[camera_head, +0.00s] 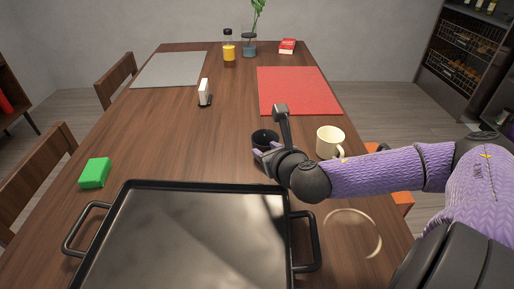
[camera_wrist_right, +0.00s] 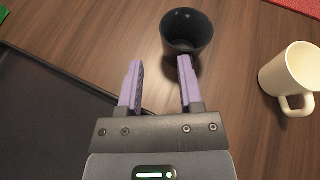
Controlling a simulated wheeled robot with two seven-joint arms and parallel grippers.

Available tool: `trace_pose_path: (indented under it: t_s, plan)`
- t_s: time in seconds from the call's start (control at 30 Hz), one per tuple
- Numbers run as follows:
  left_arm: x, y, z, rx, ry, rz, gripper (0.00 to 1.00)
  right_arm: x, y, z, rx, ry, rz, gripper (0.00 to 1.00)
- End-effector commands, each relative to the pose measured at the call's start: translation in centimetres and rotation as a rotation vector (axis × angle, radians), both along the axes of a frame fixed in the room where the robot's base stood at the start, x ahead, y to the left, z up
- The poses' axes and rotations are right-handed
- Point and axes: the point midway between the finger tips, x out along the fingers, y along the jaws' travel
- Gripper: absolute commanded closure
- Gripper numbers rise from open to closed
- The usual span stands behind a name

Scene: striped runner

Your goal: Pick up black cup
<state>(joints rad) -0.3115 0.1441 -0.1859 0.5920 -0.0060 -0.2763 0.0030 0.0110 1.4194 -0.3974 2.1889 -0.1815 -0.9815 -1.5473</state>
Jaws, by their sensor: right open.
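The black cup (camera_head: 265,138) stands upright on the wooden table, just beyond the tray's far right corner and left of a cream mug. In the right wrist view the black cup (camera_wrist_right: 187,32) lies ahead of the fingers, slightly right of the gap between them. My right gripper (camera_wrist_right: 158,80) is open and empty, its purple fingers apart and short of the cup. In the head view the right gripper (camera_head: 266,155) is by the cup's near side and partly hides it. My left gripper is in neither view.
The cream mug (camera_head: 330,142) stands close to the right. A large black tray (camera_head: 140,186) fills the near table.

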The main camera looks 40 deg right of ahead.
Motion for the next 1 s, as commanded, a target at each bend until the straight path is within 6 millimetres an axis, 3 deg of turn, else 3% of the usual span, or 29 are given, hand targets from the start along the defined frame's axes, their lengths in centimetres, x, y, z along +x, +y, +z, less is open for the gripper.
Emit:
trace_pose_path:
  t_s: [0.03, 0.23, 0.4, 0.53, 0.73, 0.97, 1.0]
  plan:
    - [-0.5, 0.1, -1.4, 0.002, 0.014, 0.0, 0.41, 1.0, -0.4, -1.1, -0.01, -0.001, 0.002, 0.53]
    - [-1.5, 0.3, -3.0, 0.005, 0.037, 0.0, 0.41, 3.7, -1.4, -2.0, -0.005, -0.001, 0.002, 0.53]
    - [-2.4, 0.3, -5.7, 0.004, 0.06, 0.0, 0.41, 6.5, -2.6, -4.0, -0.001, 0.0, -0.001, 0.53]
    - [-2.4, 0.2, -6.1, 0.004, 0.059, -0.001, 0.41, 7.7, -3.0, -4.0, -0.004, -0.002, 0.003, 0.53]
    - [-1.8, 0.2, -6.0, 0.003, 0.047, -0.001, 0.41, 7.7, -3.1, -3.7, -0.005, 0.0, 0.003, 0.53]
    - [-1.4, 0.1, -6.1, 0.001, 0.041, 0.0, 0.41, 7.7, -3.1, -3.7, -0.005, 0.0, 0.003, 1.0]
    - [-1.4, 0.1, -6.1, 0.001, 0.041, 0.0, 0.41, 7.7, -3.1, -3.7, -0.005, 0.001, 0.003, 1.0]
